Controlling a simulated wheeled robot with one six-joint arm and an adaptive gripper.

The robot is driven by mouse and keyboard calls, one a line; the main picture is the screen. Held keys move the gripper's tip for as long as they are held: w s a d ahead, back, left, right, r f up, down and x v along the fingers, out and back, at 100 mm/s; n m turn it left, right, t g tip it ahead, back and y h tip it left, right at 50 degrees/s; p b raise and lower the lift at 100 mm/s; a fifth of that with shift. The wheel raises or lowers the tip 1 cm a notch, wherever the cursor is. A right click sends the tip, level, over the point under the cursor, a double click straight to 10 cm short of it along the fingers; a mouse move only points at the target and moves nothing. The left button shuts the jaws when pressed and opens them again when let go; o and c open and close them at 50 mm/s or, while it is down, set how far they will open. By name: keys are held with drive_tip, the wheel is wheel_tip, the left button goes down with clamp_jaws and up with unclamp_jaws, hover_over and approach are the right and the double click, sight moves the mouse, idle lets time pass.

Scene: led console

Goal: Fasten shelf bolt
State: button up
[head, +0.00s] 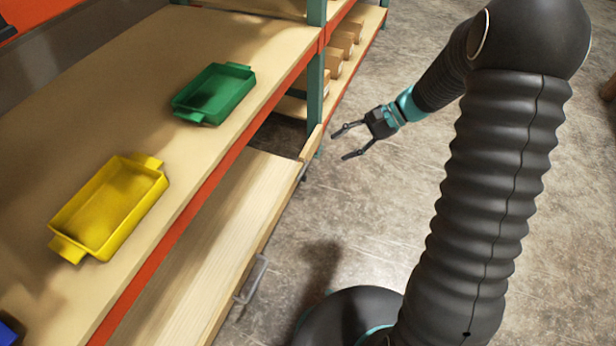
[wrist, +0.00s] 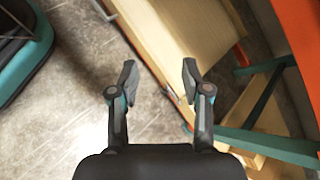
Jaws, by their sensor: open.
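My gripper (head: 340,145) is open and empty. It hangs over the floor in the head view, just right of the shelf unit's green upright post (head: 315,88) and the end of a wooden drawer (head: 215,225). In the wrist view my gripper (wrist: 158,72) has its two fingers spread apart, with the drawer edge and floor beyond them. The shelf (head: 120,90) is a wooden board with an orange-red front beam (head: 180,228). I cannot make out a bolt in either view.
A green tray (head: 214,93), a yellow tray (head: 108,210) and a blue tray's corner (head: 8,332) are on the shelf. The drawer juts out below, with metal handles (head: 252,280). Cardboard boxes (head: 342,42) sit on a farther shelf. Concrete floor (head: 340,215) is clear.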

drive_tip(key=w+d+f+m+t+y, duration=0.1)
drive_tip(key=w+f+m+t+y, duration=0.2)
drive_tip(key=f, duration=0.8)
drive_tip(key=w+d+f+m+t+y, duration=0.1)
drive_tip(key=w+f+m+t, duration=0.15)
drive_tip(key=f+m, duration=0.6)
drive_tip(key=w+d+f+m+t+y, duration=0.1)
drive_tip(key=w+f+m+t+y, duration=0.2)
drive_tip(key=f, duration=1.1)
drive_tip(key=w+a+n, duration=0.1)
drive_tip(key=w+a, duration=0.4)
drive_tip(key=a, duration=0.8)
drive_tip(key=shift+w, duration=0.15)
drive_tip(key=shift+n+g, duration=0.25)
clamp_jaws()
drive_tip(key=shift+b, duration=0.3)
